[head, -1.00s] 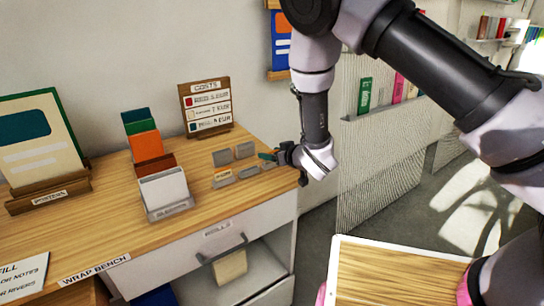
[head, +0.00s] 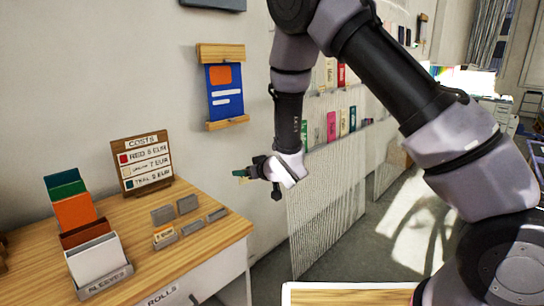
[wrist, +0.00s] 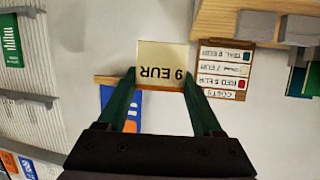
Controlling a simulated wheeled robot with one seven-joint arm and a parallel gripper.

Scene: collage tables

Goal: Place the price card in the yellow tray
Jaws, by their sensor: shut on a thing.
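My gripper (head: 248,174) is shut on a cream price card (wrist: 162,64), which reads "9 EUR" upside down in the wrist view. The card sits between the two green fingertips (wrist: 161,82). In the head view the card is very small at the fingertips. My gripper is in the air above and beyond the right end of the wooden bench, clear of the grey card holders. No yellow tray can be made out in either view.
The wooden bench (head: 200,252) carries several grey card holders (head: 187,204), one with a card (head: 163,236), a "COSTS" sign (head: 142,161) and a sleeves rack (head: 100,283). A blue poster (head: 225,92) hangs behind. A mesh panel (head: 325,215) stands right; open floor lies beyond.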

